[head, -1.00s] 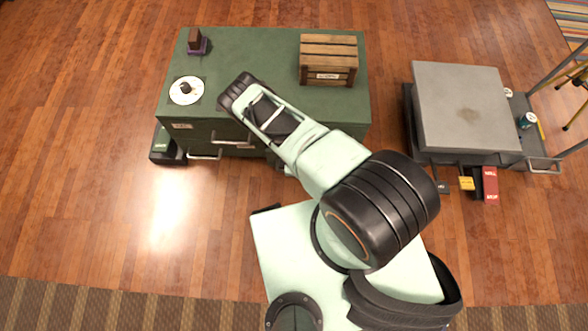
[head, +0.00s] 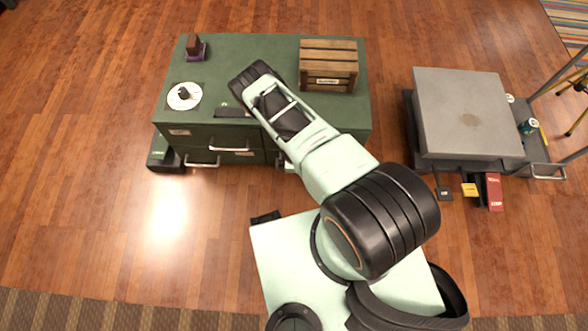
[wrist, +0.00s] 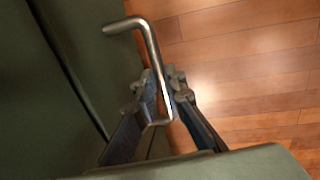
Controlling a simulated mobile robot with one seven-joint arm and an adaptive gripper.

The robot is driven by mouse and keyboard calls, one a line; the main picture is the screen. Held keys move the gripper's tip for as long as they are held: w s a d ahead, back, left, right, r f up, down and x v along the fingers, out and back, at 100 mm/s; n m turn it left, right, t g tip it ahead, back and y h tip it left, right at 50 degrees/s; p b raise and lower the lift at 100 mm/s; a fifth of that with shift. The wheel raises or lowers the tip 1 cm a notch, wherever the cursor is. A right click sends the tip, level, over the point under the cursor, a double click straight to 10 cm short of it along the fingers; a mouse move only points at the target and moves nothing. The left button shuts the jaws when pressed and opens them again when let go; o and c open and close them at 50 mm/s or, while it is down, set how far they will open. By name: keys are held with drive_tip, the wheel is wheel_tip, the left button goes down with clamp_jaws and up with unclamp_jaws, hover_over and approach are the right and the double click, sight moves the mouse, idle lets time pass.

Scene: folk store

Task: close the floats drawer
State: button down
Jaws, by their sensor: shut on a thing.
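A green cabinet (head: 340,113) with drawers stands ahead of me. The drawer labels are too small to read. In the wrist view, a bent metal bar handle (wrist: 152,50) runs between the fingers of my gripper (wrist: 161,84), which is shut on it. Dark green panels lie to the left of the handle and along the bottom edge. My arm hides the gripper in the head view, so which drawer this handle belongs to cannot be told there.
On the cabinet top are a wooden crate (head: 328,66), a white disc (head: 184,97), a small brown object (head: 193,45) and a dark flat item (head: 233,111). A grey-topped cart (head: 465,110) stands right.

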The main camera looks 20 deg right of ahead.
drive_tip(key=c, duration=2.1)
unclamp_jaws()
drive_tip(key=shift+w, duration=0.4)
drive_tip(key=shift+o, duration=0.6)
drive_tip(key=shift+s, duration=0.1)
wheel_tip(320, 180, up, 12)
drive_tip(key=s, duration=0.2)
drive_tip(key=shift+a, duration=0.3)
drive_tip(key=shift+f, duration=0.1)
